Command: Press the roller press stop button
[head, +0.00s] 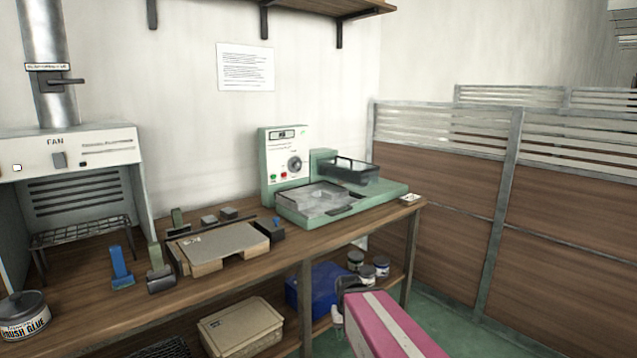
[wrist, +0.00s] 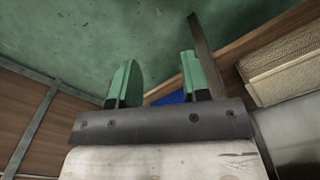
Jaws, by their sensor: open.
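A green machine with a white control panel (head: 287,150) stands at the right end of the wooden bench, in the head view. Its panel carries a small red button (head: 284,175), a small green one (head: 271,177), a dark round knob (head: 295,164) and a small display at the top. The labels are too small to read, so I cannot tell which button is the stop. My gripper (wrist: 155,85) is open and empty in the wrist view, its two green fingers apart. It is over the green floor, low in front of the bench and away from the panel.
A grey tray (head: 315,199) and a dark wire basket (head: 352,171) sit on the machine's base. A wooden board (head: 222,245) with several tools lies left of it. Wood partitions (head: 440,200) stand right of the bench. The lower shelf holds a blue bin (head: 315,285) and jars.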

